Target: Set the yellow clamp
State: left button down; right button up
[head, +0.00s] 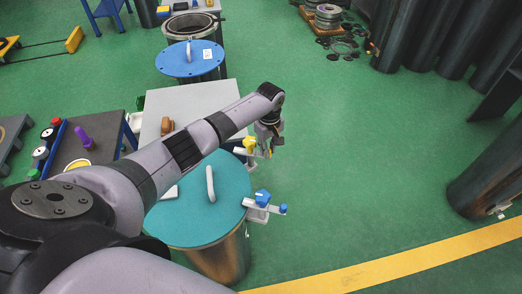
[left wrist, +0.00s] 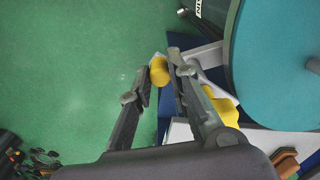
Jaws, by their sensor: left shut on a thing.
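The yellow clamp (head: 249,144) sits at the right rim of a teal lid (head: 187,219) with a white handle, on a metal cylinder. In the left wrist view its yellow knob (left wrist: 159,71) lies between my left fingertips, and a larger yellow part (left wrist: 226,111) shows beside the right finger. My left gripper (head: 267,150) reaches down beside the rim and is shut on the yellow clamp at the knob. My fingers and arm hide part of the clamp. My right gripper is not in view.
A blue clamp (head: 262,199) sits on the same lid's rim, nearer. A grey table (head: 187,101) stands behind the lid. A blue-lidded cylinder (head: 189,61) stands farther back. The green floor to the right is clear up to dark cylinders (head: 487,170).

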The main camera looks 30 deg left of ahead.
pick_arm(q)
jog(key=w+a+n, duration=0.1)
jog(key=n, duration=0.2)
jog(key=w+a+n, duration=0.1)
jog(key=n, duration=0.2)
jog(key=w+a+n, duration=0.2)
jog(key=n, duration=0.2)
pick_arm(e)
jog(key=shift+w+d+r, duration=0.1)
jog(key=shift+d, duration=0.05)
pick_arm(q)
jog(key=shift+a+r, duration=0.1)
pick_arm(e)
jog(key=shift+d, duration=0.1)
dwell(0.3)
pick_arm(q)
jog(key=c, duration=1.8)
grip_release()
notch_tip(320, 180, up, 12)
jog(key=shift+s, duration=0.1)
